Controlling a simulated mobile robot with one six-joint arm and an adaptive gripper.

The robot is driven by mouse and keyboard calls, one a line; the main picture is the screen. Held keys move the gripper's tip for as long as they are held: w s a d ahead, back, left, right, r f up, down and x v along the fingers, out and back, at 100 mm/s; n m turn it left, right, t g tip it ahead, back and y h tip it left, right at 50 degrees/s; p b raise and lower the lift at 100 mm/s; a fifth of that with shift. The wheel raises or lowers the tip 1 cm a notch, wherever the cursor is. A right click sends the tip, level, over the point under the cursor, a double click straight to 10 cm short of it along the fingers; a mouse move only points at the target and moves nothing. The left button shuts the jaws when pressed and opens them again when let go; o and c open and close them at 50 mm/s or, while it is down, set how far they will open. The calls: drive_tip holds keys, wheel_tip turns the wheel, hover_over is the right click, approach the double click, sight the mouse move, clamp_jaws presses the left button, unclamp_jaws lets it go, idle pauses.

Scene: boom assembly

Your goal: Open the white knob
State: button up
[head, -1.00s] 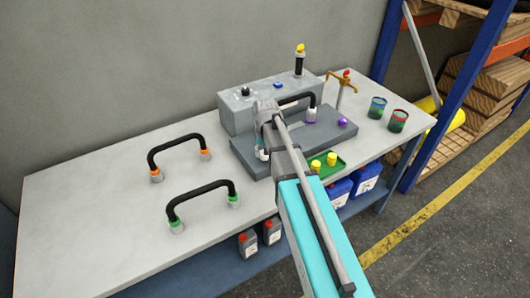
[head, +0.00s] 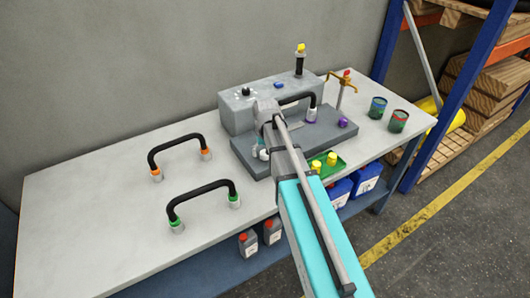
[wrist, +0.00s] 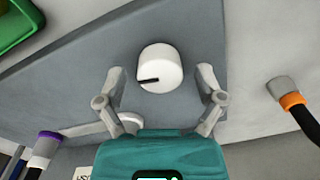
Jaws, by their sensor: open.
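The white knob (wrist: 160,68) is round with a short black mark on its face. It sits on the grey panel of the fixture (wrist: 75,75) in the wrist view. My gripper (wrist: 160,78) is open, with one finger to each side of the knob. Both fingers look apart from it, and the knob lies between them near the fingertips. In the head view my arm hides most of the area around the knob and my gripper.
The grey fixture block (head: 238,110) stands on the workbench (head: 80,215). Black hoses with orange (head: 206,154) and green (head: 234,201) collars lie left of my arm. A green tray with yellow caps (head: 331,158), a brass tap (head: 341,88) and two cans (head: 377,107) are right.

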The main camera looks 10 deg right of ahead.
drive_tip(key=shift+m, duration=0.5)
